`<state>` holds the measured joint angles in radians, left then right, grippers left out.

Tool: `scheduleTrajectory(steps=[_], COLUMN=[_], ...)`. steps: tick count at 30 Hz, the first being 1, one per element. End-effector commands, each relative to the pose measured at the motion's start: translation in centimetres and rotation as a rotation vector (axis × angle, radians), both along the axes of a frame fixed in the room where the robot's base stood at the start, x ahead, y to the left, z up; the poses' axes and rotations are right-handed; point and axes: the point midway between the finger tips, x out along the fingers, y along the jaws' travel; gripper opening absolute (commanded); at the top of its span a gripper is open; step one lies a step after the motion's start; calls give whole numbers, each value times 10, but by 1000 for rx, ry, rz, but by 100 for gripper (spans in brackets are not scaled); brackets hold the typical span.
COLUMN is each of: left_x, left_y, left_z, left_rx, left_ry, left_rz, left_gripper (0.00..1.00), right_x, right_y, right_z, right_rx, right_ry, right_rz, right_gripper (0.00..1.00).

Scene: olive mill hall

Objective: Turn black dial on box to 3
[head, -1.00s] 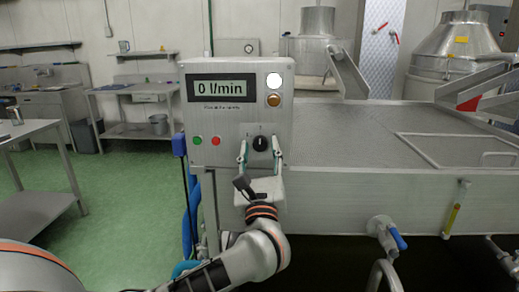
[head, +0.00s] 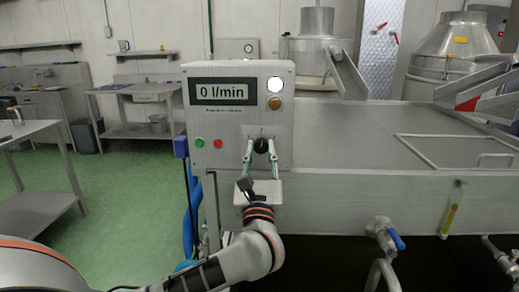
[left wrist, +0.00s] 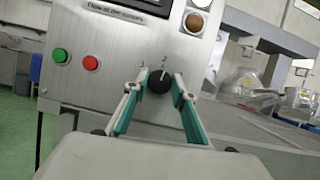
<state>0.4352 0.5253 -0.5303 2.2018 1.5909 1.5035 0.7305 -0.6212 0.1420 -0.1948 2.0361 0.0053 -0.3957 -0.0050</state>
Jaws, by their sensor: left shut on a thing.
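The metal control box (head: 230,128) stands in the middle of the head view, and its display (head: 222,91) reads 0 l/min. The black dial (head: 261,146) is low on the right of its front; it also shows in the left wrist view (left wrist: 159,82). Marks above the dial include a 2; which mark it points to I cannot tell for sure. My left gripper (head: 261,149) is shut on the dial, one finger on each side, and shows in the left wrist view too (left wrist: 158,88). My right gripper is not in view.
A green button (head: 199,143) and a red button (head: 217,143) sit left of the dial. An amber lamp (head: 275,104) is above it. A metal tank (head: 400,185) with a blue-handled valve (head: 397,240) extends right. Green floor is open at left.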

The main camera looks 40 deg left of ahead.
Motion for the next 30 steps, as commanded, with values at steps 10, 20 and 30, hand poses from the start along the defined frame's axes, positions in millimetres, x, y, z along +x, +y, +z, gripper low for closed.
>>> scheduleTrajectory(steps=[10,20,30], left_x=[-2,-2,-2], left_y=[2,3,3], left_z=[8,6,2], left_rx=[261,519,711], left_ry=[160,325,440], left_rz=[0,-2,-2], left_gripper=[4,4,4], right_x=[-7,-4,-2], right_y=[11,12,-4], right_z=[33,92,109], right_rx=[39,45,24], right_ry=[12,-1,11], right_rz=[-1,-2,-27], right_gripper=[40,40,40])
